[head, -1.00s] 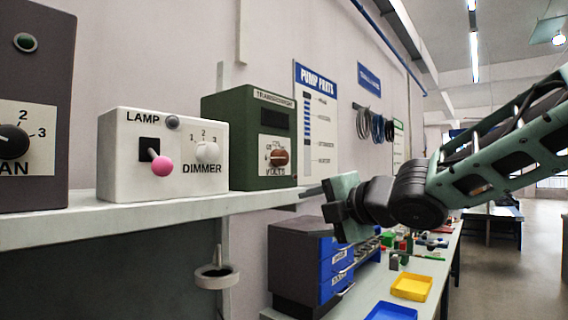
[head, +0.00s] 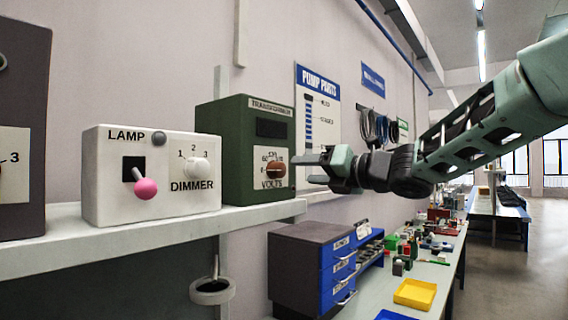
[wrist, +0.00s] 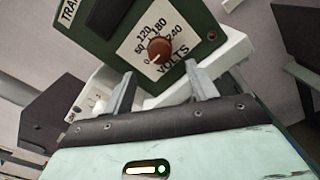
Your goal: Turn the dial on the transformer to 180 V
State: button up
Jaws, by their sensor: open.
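The transformer (head: 232,150) is a dark green box at the right end of the shelf, with a dark window. Its brown dial (head: 276,169) sits on a white VOLTS plate (head: 267,183). In the wrist view the dial (wrist: 160,50) is in front of my gripper, and the plate reads 60, 120, 180 and 240.
A white lamp box (head: 110,190) with a pink lever (head: 145,188) and a dimmer knob (head: 197,168) stands left of the transformer on the shelf (head: 150,232). A dark box stands further left. Below right are blue drawers (head: 338,266) and a yellow tray (head: 415,294).

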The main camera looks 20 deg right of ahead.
aim_at(282, 170)
jog(key=p+x, duration=0.2)
jog(key=x, duration=0.5)
jog(key=shift+w+a+p, duration=0.25)
jog(key=shift+w+p, duration=0.05)
jog(key=shift+p, duration=0.05)
jog(key=shift+c, duration=0.3)
jog(key=c, duration=0.9)
